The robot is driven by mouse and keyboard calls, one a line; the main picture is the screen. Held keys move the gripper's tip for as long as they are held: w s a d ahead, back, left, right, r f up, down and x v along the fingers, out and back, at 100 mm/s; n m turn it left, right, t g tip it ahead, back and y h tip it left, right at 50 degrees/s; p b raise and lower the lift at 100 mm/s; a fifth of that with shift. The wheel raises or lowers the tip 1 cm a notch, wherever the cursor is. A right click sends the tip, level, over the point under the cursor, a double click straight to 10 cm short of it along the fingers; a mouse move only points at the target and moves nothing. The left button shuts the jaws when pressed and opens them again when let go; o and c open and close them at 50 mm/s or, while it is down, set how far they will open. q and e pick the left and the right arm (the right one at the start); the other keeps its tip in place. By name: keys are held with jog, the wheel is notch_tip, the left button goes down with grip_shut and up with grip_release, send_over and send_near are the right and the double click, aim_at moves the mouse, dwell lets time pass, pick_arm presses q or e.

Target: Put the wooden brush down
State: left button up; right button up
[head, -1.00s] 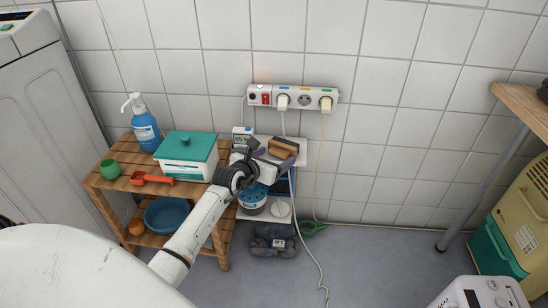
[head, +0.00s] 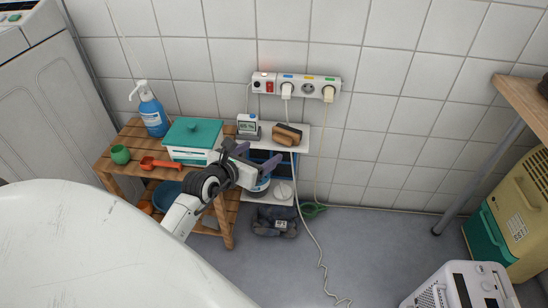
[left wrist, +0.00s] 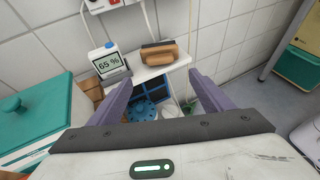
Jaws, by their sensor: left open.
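The wooden brush (head: 287,134) lies on the top of a small white shelf (head: 303,143) against the tiled wall. It is brown with a dark strip, and it also shows in the left wrist view (left wrist: 160,53). My left gripper (head: 262,161) is open and empty, in front of the shelf and apart from the brush. In the left wrist view its two fingers (left wrist: 160,93) are spread wide, with the brush beyond them. My right gripper is in neither view.
A digital display reading 65 % (left wrist: 108,62) stands left of the brush. A teal-lidded box (head: 194,138), blue spray bottle (head: 152,112), red scoop (head: 158,163) and green cup (head: 120,154) stand on a wooden rack. A white cable hangs from the power strip (head: 297,86) past the shelf.

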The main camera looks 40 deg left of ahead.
pick_arm(q)
jog(key=s+d+r+n+t+h, duration=0.1)
jog(key=d+r+n+t, duration=0.2)
jog(key=d+r+n, duration=0.3)
jog(key=s+d+r+n+t, duration=0.25)
jog(key=d+r+n, duration=0.2)
jog(key=n, duration=0.35)
jog(key=s+d+f+n+g, duration=0.5)
jog(key=f+n, duration=0.5)
jog(key=n, duration=0.3)
jog(key=s+d+f+n+g+h, duration=0.2)
jog(key=s+d+f, duration=0.1)
jog(key=s+d, duration=0.2)
jog(key=s+d+f+n+g+h, duration=0.2)
jog(key=s+d, duration=0.4)
jog(key=d, duration=0.3)
notch_tip(320, 180, down, 2)
jog(key=shift+s+d+f+n+g+h, duration=0.1)
jog(key=shift+s+d+n+g+h, duration=0.2)
jog(key=shift+g+h, duration=0.55)
jog(key=shift+w, duration=0.1)
